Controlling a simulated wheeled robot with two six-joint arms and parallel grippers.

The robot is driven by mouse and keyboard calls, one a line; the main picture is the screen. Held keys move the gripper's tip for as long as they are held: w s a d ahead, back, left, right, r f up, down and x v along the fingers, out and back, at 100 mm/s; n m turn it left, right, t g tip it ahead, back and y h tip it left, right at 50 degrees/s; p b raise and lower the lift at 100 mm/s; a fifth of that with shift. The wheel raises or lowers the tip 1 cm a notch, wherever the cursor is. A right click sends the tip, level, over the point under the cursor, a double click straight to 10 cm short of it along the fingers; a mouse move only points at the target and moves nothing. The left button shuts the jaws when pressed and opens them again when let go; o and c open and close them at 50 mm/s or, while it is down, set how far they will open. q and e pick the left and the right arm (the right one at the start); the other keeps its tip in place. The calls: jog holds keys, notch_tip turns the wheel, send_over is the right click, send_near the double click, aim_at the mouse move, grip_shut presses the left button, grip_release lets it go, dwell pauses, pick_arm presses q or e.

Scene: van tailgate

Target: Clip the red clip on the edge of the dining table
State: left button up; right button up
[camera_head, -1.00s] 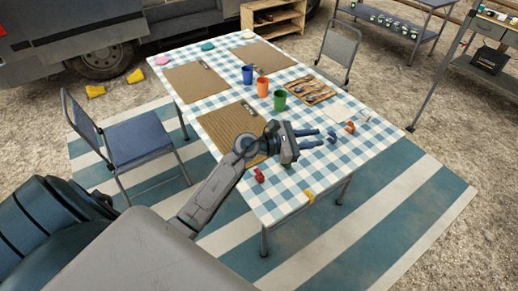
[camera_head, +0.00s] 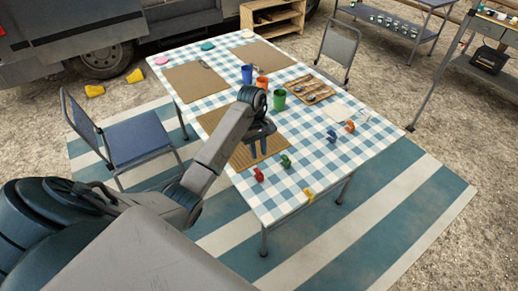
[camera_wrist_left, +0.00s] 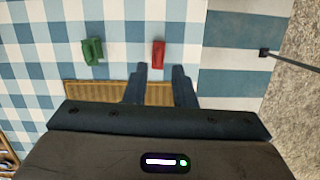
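The red clip (camera_head: 258,174) lies on the checked cloth near the left edge of the dining table (camera_head: 288,205). In the left wrist view the red clip (camera_wrist_left: 158,55) shows just beyond and between my fingertips, apart from them. My left gripper (camera_head: 259,152) points down over the nearest woven mat; in the wrist view its fingers (camera_wrist_left: 160,72) are parted with nothing between them. My right gripper is not in view.
A green clip (camera_head: 285,160) lies beside the red one. Blue (camera_head: 331,137) and orange (camera_head: 350,127) clips lie farther right. A yellow clip (camera_head: 308,195) sits at the near table edge. Cups, including a green cup (camera_head: 279,99), and a cutlery tray (camera_head: 311,90) stand farther back. A blue chair (camera_head: 140,140) stands left.

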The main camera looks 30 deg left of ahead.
pick_arm(q)
jog(key=shift+f+b, duration=0.35)
jog(key=shift+f, duration=0.45)
jog(key=b, duration=0.2)
send_over(259, 170)
notch_tip(259, 170, down, 4)
jog(key=shift+a+f, duration=0.1)
notch_tip(259, 170, down, 3)
jog(key=b, duration=0.3)
jog(key=shift+f, duration=0.1)
jog(key=shift+f+b, duration=0.25)
jog(key=shift+b, duration=0.25)
grip_shut()
jog(key=shift+r+p, duration=1.3)
jog(key=shift+r, duration=1.25)
